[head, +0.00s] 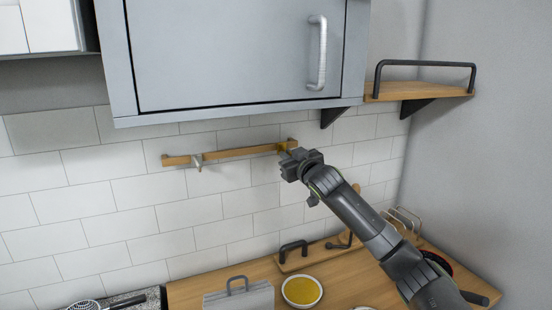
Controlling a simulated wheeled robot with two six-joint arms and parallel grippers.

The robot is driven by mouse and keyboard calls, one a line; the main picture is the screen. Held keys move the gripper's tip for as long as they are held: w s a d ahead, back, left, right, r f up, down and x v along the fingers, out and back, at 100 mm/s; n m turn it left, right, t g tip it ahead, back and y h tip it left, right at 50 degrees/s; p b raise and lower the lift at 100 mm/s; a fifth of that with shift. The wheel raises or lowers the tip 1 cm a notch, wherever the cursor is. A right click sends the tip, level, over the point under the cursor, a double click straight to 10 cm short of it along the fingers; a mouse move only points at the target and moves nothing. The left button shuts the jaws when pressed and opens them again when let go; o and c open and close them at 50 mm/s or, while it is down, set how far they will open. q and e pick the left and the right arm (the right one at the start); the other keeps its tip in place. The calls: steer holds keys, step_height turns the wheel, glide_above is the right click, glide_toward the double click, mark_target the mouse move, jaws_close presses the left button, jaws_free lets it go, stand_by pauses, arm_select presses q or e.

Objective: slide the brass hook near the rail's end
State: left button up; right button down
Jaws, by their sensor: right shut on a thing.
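A wooden rail (235,153) is fixed to the white tiled wall below the grey cabinet. A pale metallic hook (197,162) hangs on it toward the left end. The brass hook (283,147) is near the rail's right end, partly hidden by my right gripper. My right gripper (288,157) is at that end, shut on the brass hook, with its arm coming up from the lower right. The fingertips are small and partly hidden. My left gripper is out of view.
A grey wall cabinet (230,55) hangs just above the rail. A wooden shelf (418,91) with a black bar is at upper right. The wooden counter (195,291) below holds a bowl of yellow food (302,291) and a grey box (239,298).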

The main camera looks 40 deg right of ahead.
steer(key=c, duration=1.5)
jaws_free()
steer(key=shift+s, duration=0.15)
steer(key=shift+p+v, duration=1.9)
steer(key=shift+v, duration=6.65)
steer(key=shift+a+f, duration=0.1)
steer(key=shift+f, duration=0.05)
